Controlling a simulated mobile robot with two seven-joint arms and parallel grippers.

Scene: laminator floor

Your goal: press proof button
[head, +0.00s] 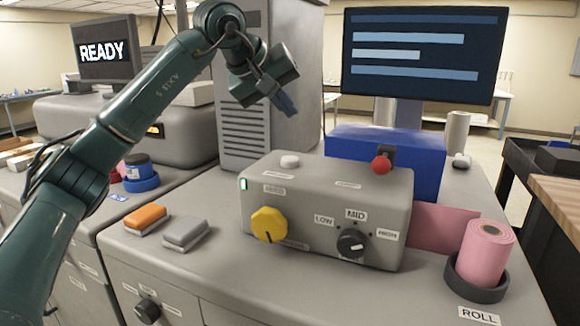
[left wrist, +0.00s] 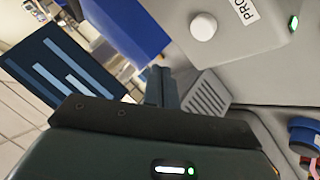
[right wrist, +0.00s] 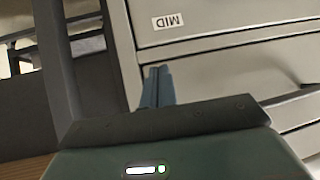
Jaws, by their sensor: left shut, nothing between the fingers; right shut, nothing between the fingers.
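The proof button is a white round cap (head: 290,161) on top of the grey control box (head: 325,190). In the left wrist view the white cap (left wrist: 203,26) shows beside a label whose visible letters read "PRO". My left gripper (head: 287,108) is shut and empty, held in the air above the box and apart from the button. Its closed fingers (left wrist: 160,72) also show in the left wrist view. My right gripper (right wrist: 158,72) is shut and empty, in front of grey drawers, one labelled "MID". It is outside the head view.
The box also carries a yellow knob (head: 269,225), a black knob (head: 351,243) and a red ball-topped lever (head: 381,166). An orange block (head: 146,218) and a grey block (head: 186,232) lie left. A pink roll (head: 484,252) stands right. A blue box (head: 400,150) and monitor (head: 420,55) stand behind.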

